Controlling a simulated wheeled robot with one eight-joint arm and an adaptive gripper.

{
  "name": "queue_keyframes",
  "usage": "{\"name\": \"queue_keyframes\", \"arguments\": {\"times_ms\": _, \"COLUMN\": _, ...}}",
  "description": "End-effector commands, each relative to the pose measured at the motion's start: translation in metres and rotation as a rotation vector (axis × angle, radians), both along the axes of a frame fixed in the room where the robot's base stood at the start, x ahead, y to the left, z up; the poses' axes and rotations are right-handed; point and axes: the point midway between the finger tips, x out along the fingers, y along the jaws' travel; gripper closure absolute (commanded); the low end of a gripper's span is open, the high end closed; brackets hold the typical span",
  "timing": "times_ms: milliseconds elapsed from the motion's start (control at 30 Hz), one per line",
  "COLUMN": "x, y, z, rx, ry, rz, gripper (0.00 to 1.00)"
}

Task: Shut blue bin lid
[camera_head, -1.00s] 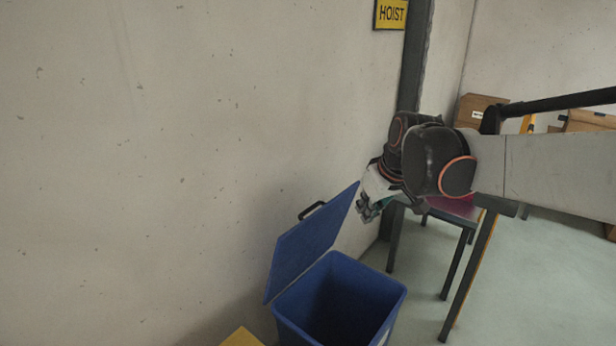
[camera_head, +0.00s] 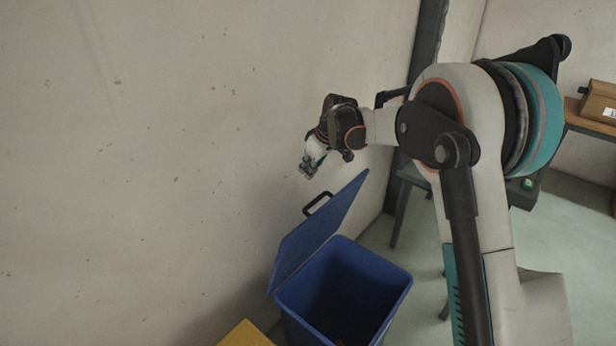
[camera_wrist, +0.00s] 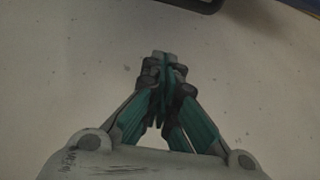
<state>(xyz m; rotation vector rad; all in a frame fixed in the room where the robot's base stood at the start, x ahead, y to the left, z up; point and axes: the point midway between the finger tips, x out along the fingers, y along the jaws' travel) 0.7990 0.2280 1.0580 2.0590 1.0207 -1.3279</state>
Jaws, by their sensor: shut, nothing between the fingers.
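The blue bin (camera_head: 345,290) stands on the floor near the wall, and its inside looks dark. Its blue lid (camera_head: 318,230) is open, tilted up and back toward the wall. A black handle (camera_head: 317,203) sits on the lid's wall-facing side. My gripper (camera_head: 307,172) is shut and empty, above the lid's handle and close to the wall, apart from the lid in the picture. In the wrist view my gripper (camera_wrist: 161,62) has its fingers together in front of the pale wall. A dark handle-like edge (camera_wrist: 185,3) shows at the top of that view.
The pale wall (camera_head: 150,150) runs along the left, behind the lid. A yellow object (camera_head: 246,335) is beside the bin at the bottom edge. A dark post (camera_head: 428,50) and a table (camera_head: 590,122) with a cardboard box stand to the right.

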Motion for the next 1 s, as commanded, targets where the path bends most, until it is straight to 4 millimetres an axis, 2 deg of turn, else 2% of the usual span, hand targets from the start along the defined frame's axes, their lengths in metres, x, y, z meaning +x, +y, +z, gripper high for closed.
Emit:
{"name": "queue_keyframes", "arguments": {"times_ms": 300, "x": 0.014, "y": 0.019, "z": -0.054, "rx": 0.0, "ry": 0.0, "rz": 0.0, "gripper": 1.0}}
{"name": "queue_keyframes", "arguments": {"times_ms": 533, "x": 0.023, "y": 0.03, "z": -0.087, "rx": 0.0, "ry": 0.0, "rz": -0.001, "gripper": 1.0}}
{"name": "queue_keyframes", "arguments": {"times_ms": 733, "x": 0.006, "y": 0.006, "z": -0.085, "rx": 0.0, "ry": 0.0, "rz": -0.004, "gripper": 1.0}}
{"name": "queue_keyframes", "arguments": {"times_ms": 1000, "x": -0.002, "y": -0.003, "z": -0.085, "rx": 0.0, "ry": 0.0, "rz": -0.001, "gripper": 1.0}}
